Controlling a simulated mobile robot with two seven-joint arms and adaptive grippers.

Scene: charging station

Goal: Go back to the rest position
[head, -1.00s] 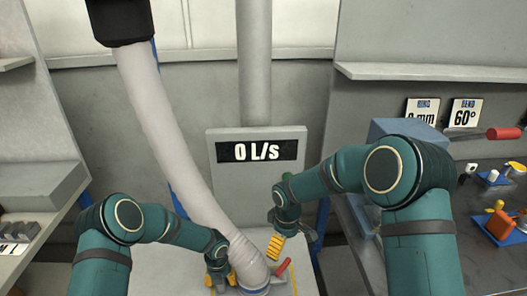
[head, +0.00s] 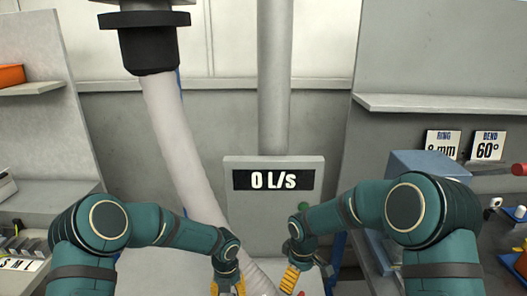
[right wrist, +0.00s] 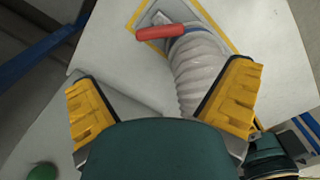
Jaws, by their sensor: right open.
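My right gripper (head: 298,278) is open and empty in front of the grey station, below the "0 L/s" display (head: 272,180). In the right wrist view its two yellow fingers (right wrist: 165,105) are spread wide, with the ribbed hose end beyond them. My left gripper (head: 228,287) is low at the bottom edge, beside the pale hose (head: 183,150); its fingertips are cut off, so its state does not show. The hose also shows in the right wrist view (right wrist: 197,68), its end at a yellow-edged port beside a red handle (right wrist: 160,32).
A green button (head: 304,207) is on the station's front. A right-hand bench holds a blue-grey box (head: 430,165) and signs reading "8 mm" and "60°" (head: 487,146). A left shelf carries an orange bin (head: 11,75). A black collar (head: 148,48) tops the hose.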

